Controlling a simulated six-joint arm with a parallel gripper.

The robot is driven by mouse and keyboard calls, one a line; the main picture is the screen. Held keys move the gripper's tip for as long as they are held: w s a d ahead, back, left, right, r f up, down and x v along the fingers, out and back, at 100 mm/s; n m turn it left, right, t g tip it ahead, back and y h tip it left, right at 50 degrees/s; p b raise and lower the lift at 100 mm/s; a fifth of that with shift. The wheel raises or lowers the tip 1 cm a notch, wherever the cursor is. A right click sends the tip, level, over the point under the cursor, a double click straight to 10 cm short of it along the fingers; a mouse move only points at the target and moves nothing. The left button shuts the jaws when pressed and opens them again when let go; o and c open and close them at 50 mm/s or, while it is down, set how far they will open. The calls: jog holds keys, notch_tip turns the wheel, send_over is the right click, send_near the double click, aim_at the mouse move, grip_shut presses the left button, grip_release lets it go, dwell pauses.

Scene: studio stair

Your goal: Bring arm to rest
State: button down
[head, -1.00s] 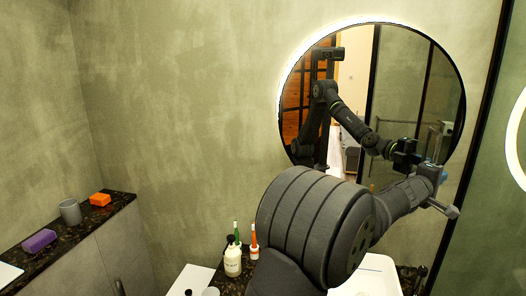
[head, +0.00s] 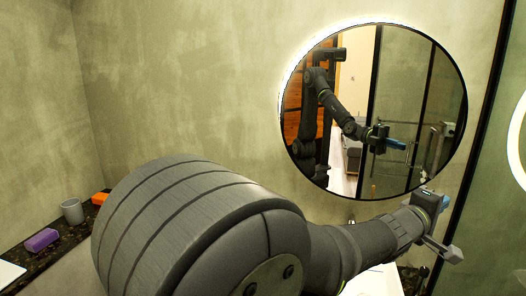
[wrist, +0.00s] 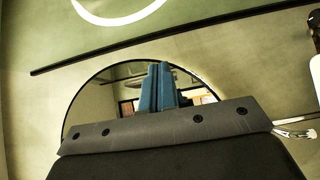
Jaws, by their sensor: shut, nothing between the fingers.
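My gripper (head: 443,201) is at the right end of my arm in the head view, in front of the lower right of the round mirror. Its blue fingers also show in the wrist view (wrist: 158,88), pressed together with nothing between them. My large grey arm link fills the lower left middle of the head view. The mirror (head: 425,85) reflects my arm stretched out with its blue fingertips. In the wrist view the mirror (wrist: 92,108) lies behind the fingers.
On the dark counter (head: 70,240) at left are a purple block (head: 41,239), a grey cup (head: 72,211) and an orange block (head: 101,197). A white basin (head: 378,282) shows below my forearm. Part of a bottle (wrist: 315,70) shows at the wrist view's right edge.

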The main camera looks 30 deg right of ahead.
jog(key=a, duration=1.2)
jog(key=shift+s+a, duration=0.15)
jog(key=shift+a, duration=0.15)
jog(key=c, duration=2.2)
grip_release()
